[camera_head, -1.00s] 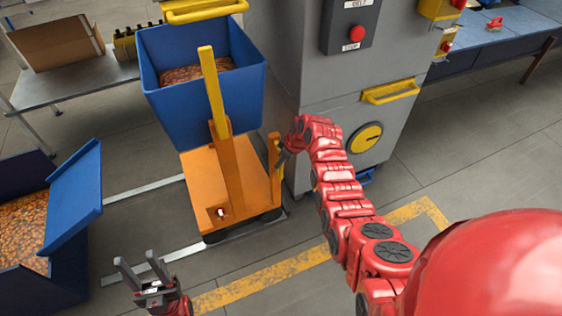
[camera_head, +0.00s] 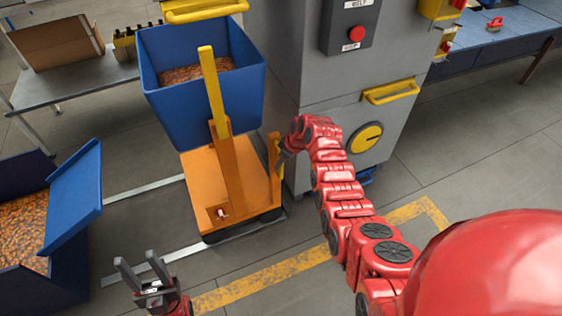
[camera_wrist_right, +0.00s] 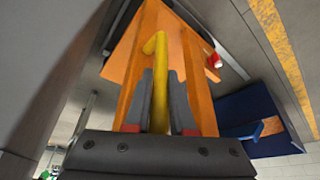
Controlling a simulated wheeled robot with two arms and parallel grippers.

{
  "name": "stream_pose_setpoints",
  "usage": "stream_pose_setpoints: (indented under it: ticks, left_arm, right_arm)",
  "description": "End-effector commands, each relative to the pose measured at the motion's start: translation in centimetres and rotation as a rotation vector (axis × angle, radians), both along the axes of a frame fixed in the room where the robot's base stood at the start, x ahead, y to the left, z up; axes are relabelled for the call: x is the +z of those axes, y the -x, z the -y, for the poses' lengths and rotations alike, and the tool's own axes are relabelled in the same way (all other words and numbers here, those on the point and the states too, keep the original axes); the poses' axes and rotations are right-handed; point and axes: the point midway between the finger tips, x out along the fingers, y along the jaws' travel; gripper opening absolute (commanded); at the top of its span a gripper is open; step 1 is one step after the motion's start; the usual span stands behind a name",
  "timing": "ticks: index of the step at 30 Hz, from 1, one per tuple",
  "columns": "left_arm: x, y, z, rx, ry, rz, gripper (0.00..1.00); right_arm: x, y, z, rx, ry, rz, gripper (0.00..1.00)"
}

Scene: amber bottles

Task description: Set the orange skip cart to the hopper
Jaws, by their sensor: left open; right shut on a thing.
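The orange skip cart (camera_head: 252,188) stands on the floor against the grey machine's left side. It carries a blue skip (camera_head: 205,118) with brown bottles in it, and a yellow bar (camera_head: 212,90) rises from its orange post. My right gripper (camera_head: 281,156) is at the cart's right edge; in the right wrist view (camera_wrist_right: 160,102) its fingers are closed on a yellow handle (camera_wrist_right: 159,75) of the cart. My left gripper (camera_head: 136,262) is open and empty above the floor, apart from the cart. I cannot tell which part is the hopper.
The grey machine (camera_head: 330,90) has a red button (camera_head: 355,33) and a yellow handle (camera_head: 390,92). A blue bin (camera_head: 55,285) with bottles is at the lower left. Pale floor strips (camera_head: 145,190) run left of the cart. A yellow floor line (camera_head: 265,277) lies in front; floor there is clear.

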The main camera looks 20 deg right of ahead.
Motion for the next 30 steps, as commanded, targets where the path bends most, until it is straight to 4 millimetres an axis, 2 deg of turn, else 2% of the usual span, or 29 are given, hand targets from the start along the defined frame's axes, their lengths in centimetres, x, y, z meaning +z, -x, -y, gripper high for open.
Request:
stream_pose_setpoints:
  ticks: [14,19,23,30]
  left_arm:
    - [0.0,0.0,0.0,0.0,0.0,0.0,0.5]
    - [0.3,0.0,0.0,0.0,0.0,0.0,0.5]
    - [1.0,0.0,0.0,0.0,0.0,0.0,0.5]
    - [2.6,0.0,0.0,0.0,0.0,0.0,0.5]
  right_arm:
    - [0.0,0.0,0.0,0.0,0.001,0.001,0.0]
    - [0.1,0.1,-0.9,0.001,0.0,0.0,0.0]
    - [0.2,0.3,-3.2,0.009,-0.005,-0.002,0.0]
    - [0.3,1.3,-10.8,0.02,-0.013,-0.008,0.0]
